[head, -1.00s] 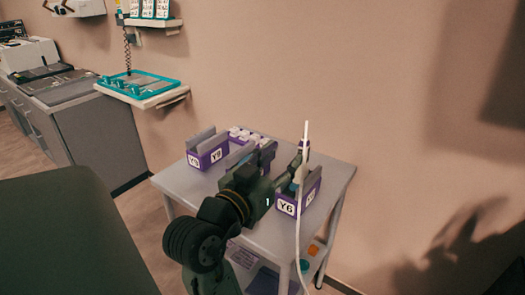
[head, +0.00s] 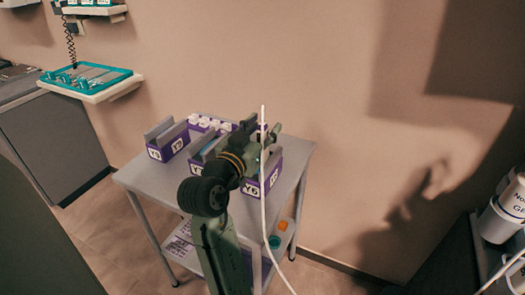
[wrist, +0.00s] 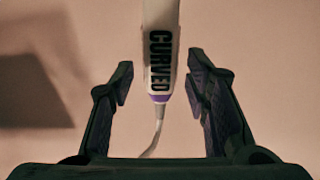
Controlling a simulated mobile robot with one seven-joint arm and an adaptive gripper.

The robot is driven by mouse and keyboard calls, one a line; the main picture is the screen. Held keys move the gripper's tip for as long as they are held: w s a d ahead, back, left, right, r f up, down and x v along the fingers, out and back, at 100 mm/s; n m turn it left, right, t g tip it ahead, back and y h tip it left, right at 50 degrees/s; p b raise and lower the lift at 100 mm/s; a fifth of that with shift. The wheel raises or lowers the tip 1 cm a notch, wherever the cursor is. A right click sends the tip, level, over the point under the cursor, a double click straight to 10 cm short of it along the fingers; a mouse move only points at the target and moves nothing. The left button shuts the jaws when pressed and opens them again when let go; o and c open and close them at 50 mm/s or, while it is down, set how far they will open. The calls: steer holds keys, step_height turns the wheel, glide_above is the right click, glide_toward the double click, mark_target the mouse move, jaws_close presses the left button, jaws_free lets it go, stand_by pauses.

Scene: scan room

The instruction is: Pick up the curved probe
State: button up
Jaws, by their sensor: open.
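The curved probe (wrist: 160,45) has a white body with dark "CURVED" lettering, a purple band and a pale cable (wrist: 157,135). In the wrist view it stands between the two fingers of my gripper (wrist: 160,75), with a visible gap on each side. My gripper is open. In the head view my gripper (head: 267,130) is above the purple Y6 bin (head: 272,180). A thin white cable (head: 264,215) runs down past the bin there. Most of the probe's body is hidden or too small to make out in that view.
A grey cart (head: 150,180) carries the bins. A purple Y9 bin (head: 154,154) stands at its left, and other purple bins are partly hidden behind my arm. The wall is close behind. A wall shelf (head: 118,92) is at left, and white containers (head: 497,220) are at right.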

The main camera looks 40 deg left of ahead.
steer(key=shift+c, duration=0.3)
jaws_close()
stand_by(0.3)
stand_by(0.5)
